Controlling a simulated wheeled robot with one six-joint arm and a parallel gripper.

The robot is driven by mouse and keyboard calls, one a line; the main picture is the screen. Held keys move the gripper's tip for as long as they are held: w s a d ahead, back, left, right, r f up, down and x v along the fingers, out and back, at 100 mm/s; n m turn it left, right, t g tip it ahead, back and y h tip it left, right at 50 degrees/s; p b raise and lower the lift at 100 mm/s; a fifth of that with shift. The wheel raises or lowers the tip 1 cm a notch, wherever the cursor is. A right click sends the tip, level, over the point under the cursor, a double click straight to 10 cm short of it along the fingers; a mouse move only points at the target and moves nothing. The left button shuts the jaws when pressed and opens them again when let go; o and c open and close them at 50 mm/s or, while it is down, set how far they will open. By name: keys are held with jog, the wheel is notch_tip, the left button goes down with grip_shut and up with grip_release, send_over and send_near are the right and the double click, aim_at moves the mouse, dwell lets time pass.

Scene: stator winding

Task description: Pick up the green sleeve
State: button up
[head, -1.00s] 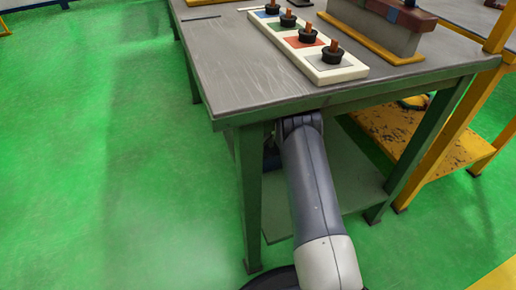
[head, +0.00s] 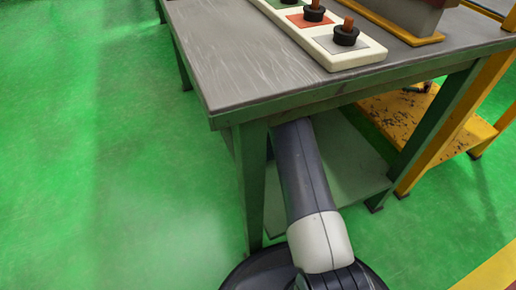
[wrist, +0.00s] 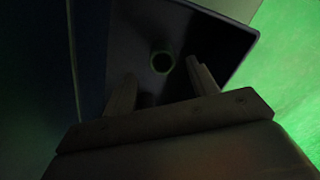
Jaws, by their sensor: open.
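In the dark wrist view my gripper (wrist: 162,72) is open, with one finger on each side of the picture's middle. Between and beyond the fingertips is a small round ring with a faint green rim (wrist: 162,61), which may be the green sleeve. It appears on a dark, flat-faced panel or box (wrist: 215,35). The fingers look apart from the ring, but the depth is hard to judge. In the head view my gripper is hidden under the table, and no green sleeve can be made out there.
A grey table (head: 235,70) with green legs stands ahead, with a lower shelf (head: 340,170). On top lies a white tray (head: 350,62) with coloured squares and black-based copper pegs (head: 346,32). A yellow stand (head: 440,125) is at right. Green floor (head: 110,170) is clear at left.

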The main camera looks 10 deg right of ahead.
notch_tip(320, 180, down, 5)
jog(key=shift+s+r+b, duration=0.15)
jog(key=shift+b, duration=1)
jog(key=shift+c, duration=0.3)
jog(key=c, duration=1)
jog(key=shift+r, duration=0.1)
notch_tip(320, 180, up, 10)
jog(key=p, duration=0.4)
